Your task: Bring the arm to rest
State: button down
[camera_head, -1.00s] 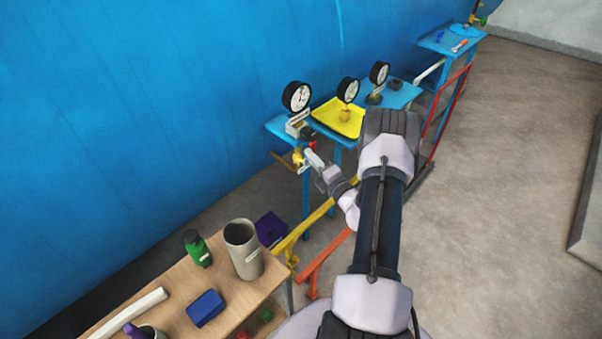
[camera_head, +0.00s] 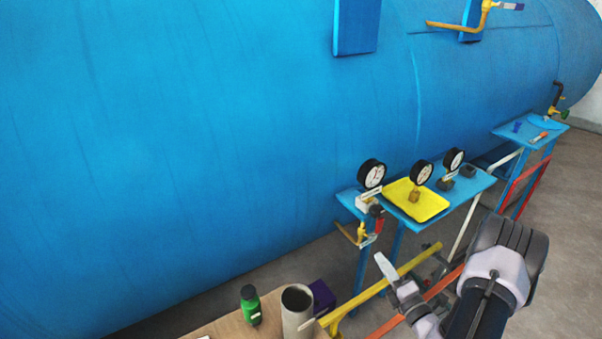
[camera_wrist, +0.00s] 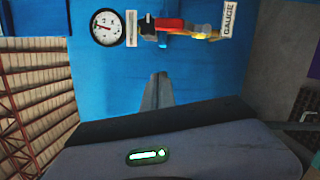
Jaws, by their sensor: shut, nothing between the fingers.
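My gripper (camera_head: 381,258) is shut with nothing in it. In the head view it points up and left, just below and right of the red-handled valve (camera_head: 378,222), with a small gap in the picture. My arm reaches in from the lower right. In the wrist view the shut fingers (camera_wrist: 158,80) point at the blue vessel wall. A round gauge (camera_wrist: 108,27) and the valve's red handle (camera_wrist: 168,25) lie beyond the fingertips, with a "GAUGE" label (camera_wrist: 228,18) to the right.
The left gauge (camera_head: 372,173) stands on a blue shelf. A yellow tray (camera_head: 440,207) holds a second gauge (camera_head: 421,173); a third gauge (camera_head: 453,160) is behind. Yellow pipe (camera_head: 400,271) runs below. A grey cup (camera_head: 297,315) and green bottle (camera_head: 250,305) stand on the wooden table.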

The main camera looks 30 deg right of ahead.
jog(key=w+a+r+n+y+b, duration=0.1)
jog(key=w+a+r+n+y, duration=0.4)
jog(key=a+r+n+y, duration=0.5)
jog(key=s+a+r+n+g+y+b, duration=0.1)
jog(key=a+r+n+g+y, duration=0.1)
jog(key=a+n+g, duration=0.55)
jog(key=a+r+n+g+y+b, duration=0.15)
jog(key=a+n, duration=0.35)
jog(key=a, duration=0.5)
jog(key=s+a+r+n+g+h+b, duration=0.1)
jog(key=s+a+r+n+g+h, duration=0.1)
jog(key=s+a+n+g, duration=0.75)
jog(key=s+r+n+t+h+b, duration=0.2)
jog(key=s+n+t+h, duration=0.4)
jog(key=n, duration=1)
jog(key=shift+s+r+h, duration=0.3)
jog(key=shift+s+h, duration=0.45)
jog(key=shift+s, duration=0.5)
